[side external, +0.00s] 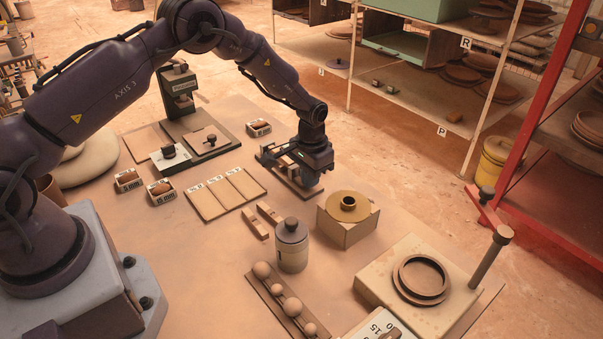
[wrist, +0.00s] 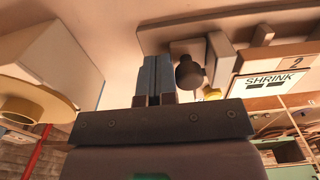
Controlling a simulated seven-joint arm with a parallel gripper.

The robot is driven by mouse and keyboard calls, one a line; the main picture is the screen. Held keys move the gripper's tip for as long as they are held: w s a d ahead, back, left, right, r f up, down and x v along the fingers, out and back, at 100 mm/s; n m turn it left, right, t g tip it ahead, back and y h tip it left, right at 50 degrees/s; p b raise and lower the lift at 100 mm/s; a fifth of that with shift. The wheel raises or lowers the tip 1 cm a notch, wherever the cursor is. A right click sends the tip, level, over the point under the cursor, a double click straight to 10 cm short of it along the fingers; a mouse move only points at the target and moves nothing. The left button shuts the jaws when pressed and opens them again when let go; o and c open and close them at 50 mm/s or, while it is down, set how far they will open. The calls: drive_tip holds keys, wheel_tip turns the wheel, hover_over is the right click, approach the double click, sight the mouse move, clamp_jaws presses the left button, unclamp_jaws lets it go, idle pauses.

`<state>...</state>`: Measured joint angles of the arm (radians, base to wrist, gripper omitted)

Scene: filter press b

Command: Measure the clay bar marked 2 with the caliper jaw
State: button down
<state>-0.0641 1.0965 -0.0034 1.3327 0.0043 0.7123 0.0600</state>
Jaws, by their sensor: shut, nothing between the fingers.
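My gripper (side external: 312,172) is low over the right end of a dark measuring fixture (side external: 282,160), which I take to be the caliper. In the wrist view its two bluish fingertips (wrist: 155,75) are together with nothing between them. A dark round knob (wrist: 190,74) stands just right of the fingers, apart from them in the picture. Farther right are a pale block marked 2 (wrist: 295,58) and a plate reading SHRINK (wrist: 268,82). I cannot tell whether the marked block is the clay bar. My gripper hides part of the fixture in the side view.
A box with a brass-coloured flanged ring (side external: 348,205) stands right of my gripper. A lidded jar (side external: 292,245), two loose brown bars (side external: 256,222) and pale labelled boards (side external: 226,193) lie nearer. A press-like stand (side external: 185,110) is behind left.

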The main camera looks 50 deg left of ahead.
drive_tip(key=shift+a, duration=0.95)
idle(0.8)
drive_tip(key=shift+d, duration=0.55)
wheel_tip(320, 180, up, 8)
drive_tip(key=shift+d, duration=0.2)
idle(1.2)
drive_tip(key=s+d+r+t, duration=0.1)
drive_tip(key=s+r+t, duration=0.1)
drive_tip(key=s+r, duration=1)
drive_tip(key=s+d+r+t, duration=0.2)
drive_tip(key=s+r+t, duration=0.1)
drive_tip(key=s+r, duration=1)
drive_tip(key=s, duration=0.5)
drive_tip(key=shift+d+t, duration=0.25)
drive_tip(key=shift+t, duration=0.05)
